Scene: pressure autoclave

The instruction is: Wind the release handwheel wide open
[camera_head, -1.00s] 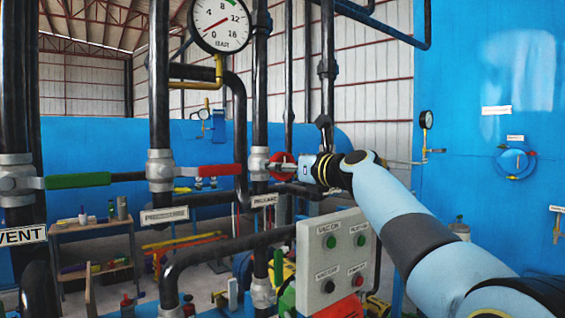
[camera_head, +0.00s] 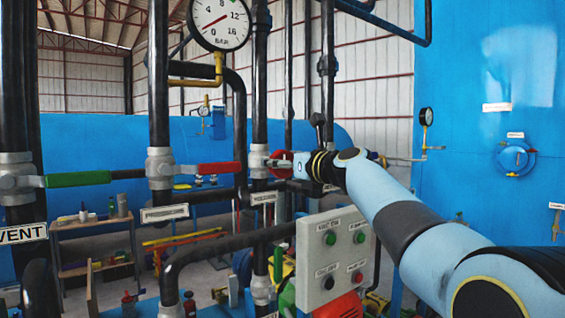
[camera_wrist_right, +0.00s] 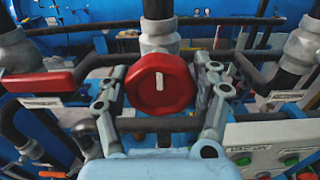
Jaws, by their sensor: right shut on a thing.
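The red release handwheel (camera_wrist_right: 160,85) is in the middle of the right wrist view, in front of a grey valve body (camera_wrist_right: 158,38). A white mark on its face stands about upright. My right gripper (camera_wrist_right: 162,92) has one finger on each side of the wheel's rim and is shut on it. In the head view, my right gripper (camera_head: 282,165) reaches the handwheel (camera_head: 277,158) from the right and hides much of it. The label plate (camera_head: 263,198) hangs just below the valve. My left gripper is not in view.
A pressure gauge (camera_head: 220,22) stands above, its red needle near the low end. A red lever handle (camera_head: 213,168) and a green one (camera_head: 77,179) lie to the left. A grey button panel (camera_head: 332,259) stands below my right arm. Black vertical pipes crowd the left.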

